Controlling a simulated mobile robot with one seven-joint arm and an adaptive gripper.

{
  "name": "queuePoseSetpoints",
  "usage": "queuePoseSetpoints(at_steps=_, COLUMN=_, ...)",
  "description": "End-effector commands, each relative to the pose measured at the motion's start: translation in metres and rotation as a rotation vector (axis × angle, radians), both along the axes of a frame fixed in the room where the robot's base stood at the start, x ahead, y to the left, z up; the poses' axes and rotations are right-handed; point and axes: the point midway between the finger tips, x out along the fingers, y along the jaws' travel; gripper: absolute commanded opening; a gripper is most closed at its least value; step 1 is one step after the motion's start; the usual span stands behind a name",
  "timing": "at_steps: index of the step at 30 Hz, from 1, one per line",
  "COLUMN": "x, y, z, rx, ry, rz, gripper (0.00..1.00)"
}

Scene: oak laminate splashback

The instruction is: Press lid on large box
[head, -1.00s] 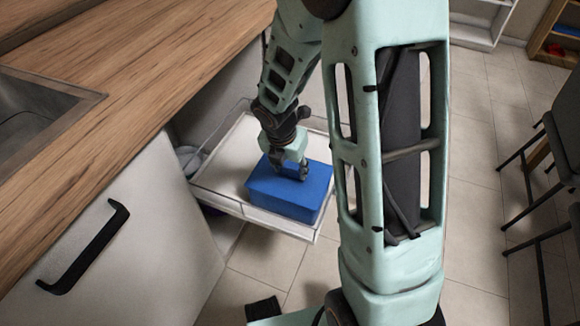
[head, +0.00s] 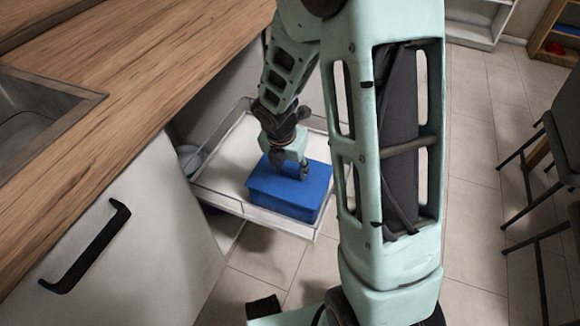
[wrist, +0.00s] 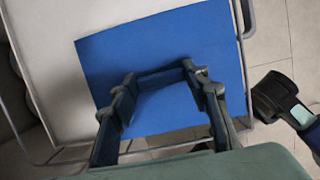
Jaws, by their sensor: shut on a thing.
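A large blue box (head: 288,207) stands in the pulled-out white drawer, near its front right part. Its flat blue lid (head: 318,174) lies on top, covering the opening, with a slight overhanging edge; I cannot tell whether it is fully seated. My gripper (head: 291,172) points down onto the lid from above. In the wrist view my gripper (wrist: 160,82) is shut on a raised blue part in the middle of the lid (wrist: 215,45), with a finger on each side. The fingers hide part of this grip point.
The drawer (head: 223,196) has a thin raised rail and free room left of the box. The wooden counter (head: 130,90) and a cabinet front with a black handle (head: 88,246) are at left. Dark chairs (head: 545,170) stand at right on the tiled floor.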

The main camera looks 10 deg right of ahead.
Motion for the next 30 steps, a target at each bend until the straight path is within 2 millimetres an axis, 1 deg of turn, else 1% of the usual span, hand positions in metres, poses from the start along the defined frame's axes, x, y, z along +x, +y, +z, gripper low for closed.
queuePoseSetpoints(at_steps=8, x=0.0000, y=-0.0001, z=-0.0004, rx=0.000, ry=0.000, rz=0.000, gripper=0.22)
queuePoseSetpoints(at_steps=19, x=0.0001, y=-0.0002, z=-0.0058, rx=0.000, ry=0.000, rz=-0.001, gripper=0.22)
queuePoseSetpoints(at_steps=30, x=0.0001, y=-0.0002, z=-0.0056, rx=0.000, ry=0.000, rz=0.000, gripper=0.22)
